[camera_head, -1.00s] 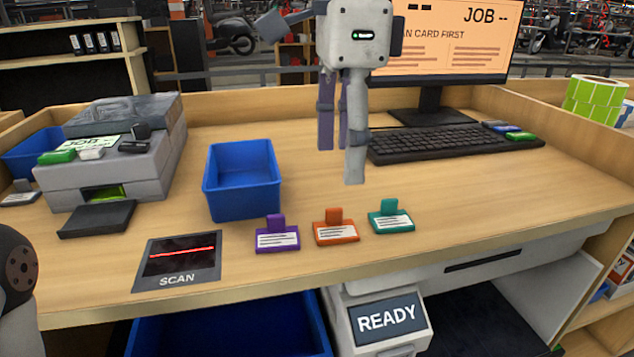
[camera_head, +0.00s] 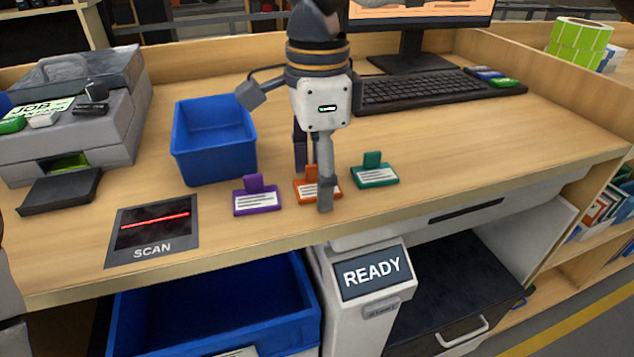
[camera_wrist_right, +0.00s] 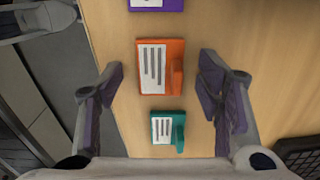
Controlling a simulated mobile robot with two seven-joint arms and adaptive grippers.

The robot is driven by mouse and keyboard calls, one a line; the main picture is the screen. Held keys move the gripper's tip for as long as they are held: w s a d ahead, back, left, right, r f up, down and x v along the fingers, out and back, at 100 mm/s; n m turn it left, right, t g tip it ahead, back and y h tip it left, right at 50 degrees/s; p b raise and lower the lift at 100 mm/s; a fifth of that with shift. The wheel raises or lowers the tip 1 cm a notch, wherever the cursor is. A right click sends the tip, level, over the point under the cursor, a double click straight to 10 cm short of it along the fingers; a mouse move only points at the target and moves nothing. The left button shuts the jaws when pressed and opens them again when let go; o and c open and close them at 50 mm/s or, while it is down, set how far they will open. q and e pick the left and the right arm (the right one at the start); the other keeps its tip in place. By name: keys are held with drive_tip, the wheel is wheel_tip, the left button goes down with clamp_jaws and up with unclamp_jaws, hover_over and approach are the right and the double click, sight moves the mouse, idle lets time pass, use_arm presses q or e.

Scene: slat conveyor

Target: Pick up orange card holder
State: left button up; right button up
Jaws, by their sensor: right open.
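The orange card holder (camera_head: 303,187), with a white lined card and an upright tab, stands on the wooden desk between a purple card holder (camera_head: 256,200) and a teal one (camera_head: 375,174). My right gripper (camera_head: 312,188) points down over the orange holder, its jaws open, and the front finger hides part of it. In the right wrist view the orange holder (camera_wrist_right: 173,66) lies between the two spread fingers, with gaps on both sides. My left gripper is not in view.
A blue bin (camera_head: 215,150) stands just left of the gripper. A scan pad (camera_head: 152,230) lies at the front left, a printer (camera_head: 72,120) at the far left and a keyboard (camera_head: 430,92) behind right. The desk to the right is clear.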

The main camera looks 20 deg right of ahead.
drive_tip(key=c, duration=1.1)
